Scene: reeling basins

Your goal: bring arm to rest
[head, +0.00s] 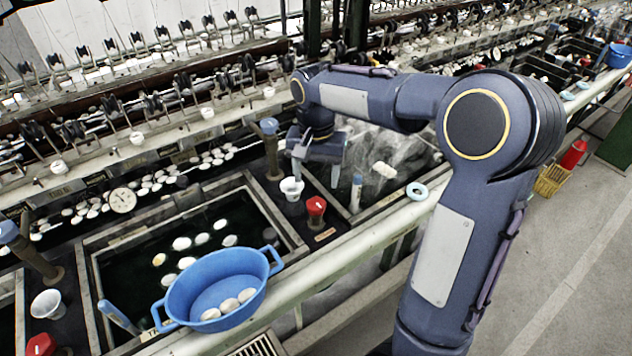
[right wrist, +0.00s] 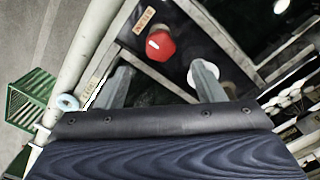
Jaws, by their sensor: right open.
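My right arm reaches in from the right of the head view, bent at the elbow. My left gripper is in neither view.
A blue colander (head: 215,284) holding several white cocoons sits at the near basin's front edge. Several cocoons float in that dark basin. A pale rail (head: 345,232) runs along the front, with a light blue ring (head: 417,191) on it. Reeling machinery lines the back. Open floor (head: 590,270) lies at right.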

